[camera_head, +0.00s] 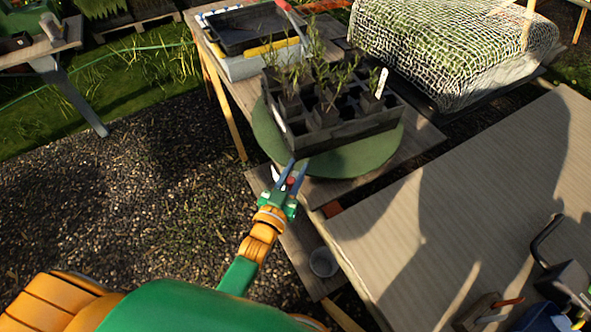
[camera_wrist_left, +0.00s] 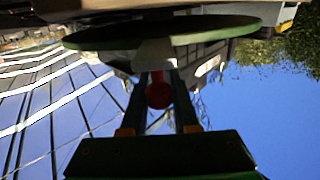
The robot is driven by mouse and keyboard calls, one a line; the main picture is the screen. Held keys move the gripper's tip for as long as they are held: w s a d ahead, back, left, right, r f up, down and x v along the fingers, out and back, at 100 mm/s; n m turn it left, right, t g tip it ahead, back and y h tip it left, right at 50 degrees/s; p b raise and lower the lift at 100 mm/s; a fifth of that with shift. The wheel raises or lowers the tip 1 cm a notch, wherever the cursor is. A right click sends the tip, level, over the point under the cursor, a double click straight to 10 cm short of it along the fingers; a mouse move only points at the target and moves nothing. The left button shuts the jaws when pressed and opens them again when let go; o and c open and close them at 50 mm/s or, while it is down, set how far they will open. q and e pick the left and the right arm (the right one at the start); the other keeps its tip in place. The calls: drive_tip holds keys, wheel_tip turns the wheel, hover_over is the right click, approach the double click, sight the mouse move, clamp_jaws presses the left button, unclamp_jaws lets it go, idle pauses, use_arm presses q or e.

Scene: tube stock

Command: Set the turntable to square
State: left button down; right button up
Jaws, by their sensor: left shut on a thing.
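The turntable is a round green disc (camera_head: 350,162) on a wooden bench. A dark, many-celled plant tray (camera_head: 340,135) with several seedlings stands on it. The tray's sides look somewhat turned from the bench's edges. My left gripper (camera_head: 292,171) is at the disc's near-left rim, below the tray's near corner. Its fingers are shut on a red knob (camera_wrist_left: 158,95), which sits under a pale tab (camera_wrist_left: 154,53) at the disc's rim (camera_wrist_left: 110,40) in the upside-down left wrist view. The fingers partly hide the knob in the head view. My right gripper is not in view.
A black tray (camera_head: 245,30) with a yellow-handled tool lies behind. A net-covered bed (camera_head: 455,45) stands at the back right. A wide board table (camera_head: 460,190) fills the right, with tools (camera_head: 565,280) at its near corner.

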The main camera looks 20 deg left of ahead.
use_arm(q)
drive_tip(key=c, duration=0.7)
unclamp_jaws()
drive_tip(key=shift+w, duration=0.1)
drive_tip(key=shift+o, duration=0.2)
